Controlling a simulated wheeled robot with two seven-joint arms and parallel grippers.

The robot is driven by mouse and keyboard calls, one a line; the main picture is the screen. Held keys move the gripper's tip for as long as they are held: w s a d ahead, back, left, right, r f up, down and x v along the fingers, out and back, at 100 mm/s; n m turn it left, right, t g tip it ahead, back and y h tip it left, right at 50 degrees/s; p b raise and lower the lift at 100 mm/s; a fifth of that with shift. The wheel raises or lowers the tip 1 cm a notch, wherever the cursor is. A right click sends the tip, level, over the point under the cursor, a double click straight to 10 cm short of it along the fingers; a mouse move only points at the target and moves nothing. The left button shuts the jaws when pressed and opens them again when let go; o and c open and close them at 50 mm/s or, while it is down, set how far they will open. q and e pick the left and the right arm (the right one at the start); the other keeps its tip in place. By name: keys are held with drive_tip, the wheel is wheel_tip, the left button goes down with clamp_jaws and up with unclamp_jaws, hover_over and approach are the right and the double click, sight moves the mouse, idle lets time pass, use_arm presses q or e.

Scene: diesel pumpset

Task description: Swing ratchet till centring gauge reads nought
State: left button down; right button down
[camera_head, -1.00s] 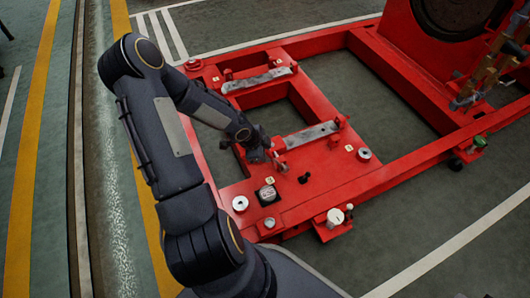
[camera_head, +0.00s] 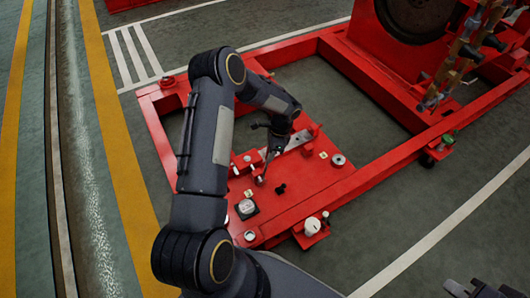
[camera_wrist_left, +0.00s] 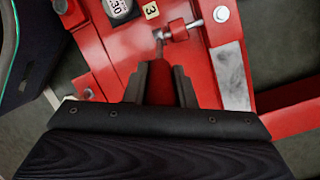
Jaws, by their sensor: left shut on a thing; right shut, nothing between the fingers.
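The centring gauge (camera_head: 247,208) is a small box with a pale face on the near left corner of the red base frame. In the left wrist view the gauge (camera_wrist_left: 118,8) is cut by the top edge; the digits 30 show. My left gripper (camera_head: 269,153) is over the red plate, beyond the gauge, beside a grey metal pad. It is shut on a thin grey ratchet handle (camera_head: 262,172), mostly hidden by the wrist. In the left wrist view, fingertips (camera_wrist_left: 163,72) are beside a red lug with a bolt (camera_wrist_left: 180,31). My right gripper (camera_head: 476,288) is shut and empty at bottom right, partly cut off.
The grey pad (camera_wrist_left: 229,75) lies right of the left fingers. A white knob (camera_head: 312,226) stands on the frame's near edge, and a round grey fitting (camera_head: 338,160) farther right. The red machine with brass pipework (camera_head: 462,50) stands at upper right. Green floor is open around the frame.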

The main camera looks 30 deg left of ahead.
use_arm(q)
drive_tip(key=shift+w+d+f+g+y+b, duration=0.25)
drive_tip(key=shift+w+d+g, duration=0.15)
drive_tip(key=shift+w, duration=0.3)
drive_tip(key=shift+w+d+f+g+y+b, duration=0.2)
drive_tip(key=shift+w+d+g, duration=0.1)
drive_tip(key=shift+w+g, duration=0.3)
drive_tip(key=c, duration=1.2)
unclamp_jaws()
drive_tip(key=p+v, duration=0.2)
drive_tip(key=v, duration=0.5)
drive_tip(key=shift+r, duration=0.4)
drive_tip(key=shift+w, duration=0.1)
